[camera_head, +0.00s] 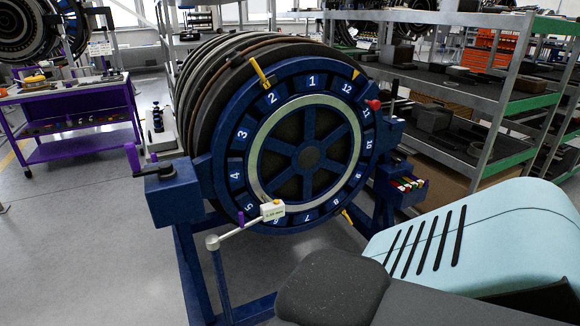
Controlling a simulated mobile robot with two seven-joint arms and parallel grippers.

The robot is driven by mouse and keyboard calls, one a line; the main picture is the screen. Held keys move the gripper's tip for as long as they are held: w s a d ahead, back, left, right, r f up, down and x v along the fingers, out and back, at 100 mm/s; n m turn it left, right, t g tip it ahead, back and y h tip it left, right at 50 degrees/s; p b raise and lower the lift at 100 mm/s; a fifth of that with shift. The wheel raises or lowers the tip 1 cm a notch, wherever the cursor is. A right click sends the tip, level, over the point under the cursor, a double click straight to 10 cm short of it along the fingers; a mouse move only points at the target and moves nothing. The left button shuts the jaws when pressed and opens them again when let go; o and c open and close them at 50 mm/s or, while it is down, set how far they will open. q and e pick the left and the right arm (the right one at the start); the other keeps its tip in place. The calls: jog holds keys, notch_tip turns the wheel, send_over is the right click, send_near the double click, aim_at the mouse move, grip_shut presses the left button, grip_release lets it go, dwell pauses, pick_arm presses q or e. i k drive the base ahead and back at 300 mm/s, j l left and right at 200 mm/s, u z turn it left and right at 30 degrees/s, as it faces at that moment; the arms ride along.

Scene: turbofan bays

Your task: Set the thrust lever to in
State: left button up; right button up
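A blue numbered wheel (309,158) stands upright on a blue frame in the middle of the head view. No part is clearly labelled as the thrust lever. A red knob (374,104) sits at the wheel's upper right. A pale arm (237,232) with a small white block (272,210) reaches across the wheel's lower left. Neither gripper is in view. Nothing shows touching these parts.
A light-blue and dark grey body, probably my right arm, fills the lower right. Metal shelves (498,105) with green edges stand at the right. A purple cart (75,115) stands at the back left. Floor is clear at the lower left.

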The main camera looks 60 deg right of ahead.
aim_at(396, 82)
jog(key=z, duration=1.5)
